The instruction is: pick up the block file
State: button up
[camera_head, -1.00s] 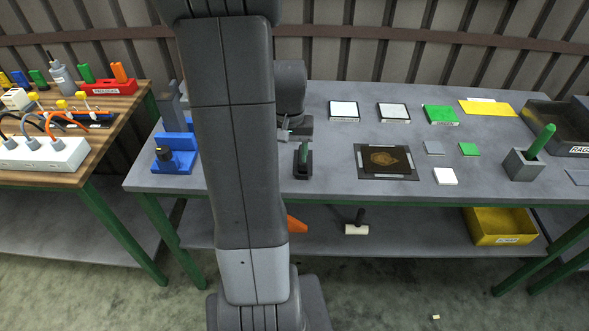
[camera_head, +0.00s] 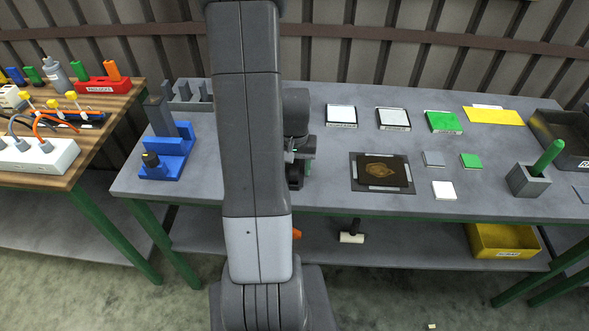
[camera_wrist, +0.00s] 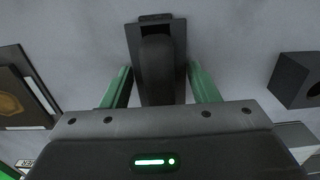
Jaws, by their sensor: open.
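The block file (camera_wrist: 141,41) appears to be the dark tool with a flat rectangular base and a rounded dark handle on the grey bench. In the wrist view its handle lies between the two green fingers of my gripper (camera_wrist: 160,68), which stand apart on either side with a visible gap to each. My gripper is open. In the head view my gripper (camera_head: 302,150) is low over the block file (camera_head: 294,178), and my own arm hides part of both. I cannot tell the exact height of the fingers above the bench.
A dark framed plate (camera_head: 362,183) lies right of the file, with white-topped and green squares behind it. A blue stand (camera_head: 172,166) is on the left. A grey holder (camera_head: 528,182) with a green handle stands at right. In the wrist view a dark block (camera_wrist: 292,80) is at right.

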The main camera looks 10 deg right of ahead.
aim_at(295, 162)
jog(key=c, duration=0.8)
notch_tip(295, 162, up, 10)
jog(key=shift+r+b, duration=0.1)
jog(key=shift+b, duration=0.2)
jog(key=o, duration=0.4)
jog(key=shift+c, duration=0.5)
